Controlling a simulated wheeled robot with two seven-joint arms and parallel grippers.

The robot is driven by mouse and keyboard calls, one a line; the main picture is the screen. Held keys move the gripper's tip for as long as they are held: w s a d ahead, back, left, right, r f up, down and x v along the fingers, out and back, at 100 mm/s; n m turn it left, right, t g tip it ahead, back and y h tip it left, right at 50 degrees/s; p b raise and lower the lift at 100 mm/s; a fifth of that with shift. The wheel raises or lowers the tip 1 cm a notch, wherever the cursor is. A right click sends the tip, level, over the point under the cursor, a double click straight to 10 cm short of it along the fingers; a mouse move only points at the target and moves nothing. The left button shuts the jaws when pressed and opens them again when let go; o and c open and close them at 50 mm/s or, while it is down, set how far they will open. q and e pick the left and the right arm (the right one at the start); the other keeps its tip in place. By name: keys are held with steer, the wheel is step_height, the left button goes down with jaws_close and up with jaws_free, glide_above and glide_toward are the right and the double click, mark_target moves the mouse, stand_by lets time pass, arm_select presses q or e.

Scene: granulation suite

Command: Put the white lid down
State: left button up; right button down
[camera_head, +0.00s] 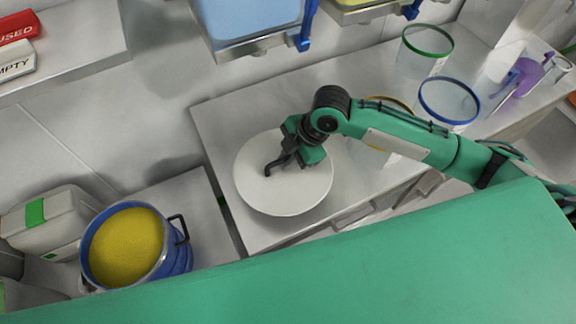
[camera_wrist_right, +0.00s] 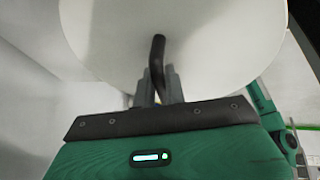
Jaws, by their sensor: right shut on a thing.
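The white lid (camera_head: 285,196) is a large round disc with a dark bent handle (camera_head: 275,164). In the head view it appears over the left end of the light grey bench. My right gripper (camera_head: 284,160) is above the lid and shut on its handle. The right wrist view shows the lid (camera_wrist_right: 215,40) and the dark handle (camera_wrist_right: 157,58) between the fingers (camera_wrist_right: 158,86). I cannot tell whether the lid touches the bench or hangs just above it. My left gripper is not in view.
The bench (camera_head: 222,118) has clear surface behind the lid. Clear containers with a green rim (camera_head: 427,43) and a blue rim (camera_head: 449,101) stand to the right. A blue drum (camera_head: 175,262) of yellow powder (camera_head: 126,246) stands open at lower left. A blue bin (camera_head: 250,20) is at the top.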

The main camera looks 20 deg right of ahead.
steer(key=shift+f, duration=2.65)
steer(key=shift+f, duration=0.15)
steer(key=c, duration=1.5)
jaws_free()
steer(key=shift+o, duration=0.2)
steer(key=v, duration=1.2)
steer(key=shift+r, duration=0.2)
steer(key=shift+d, duration=0.1)
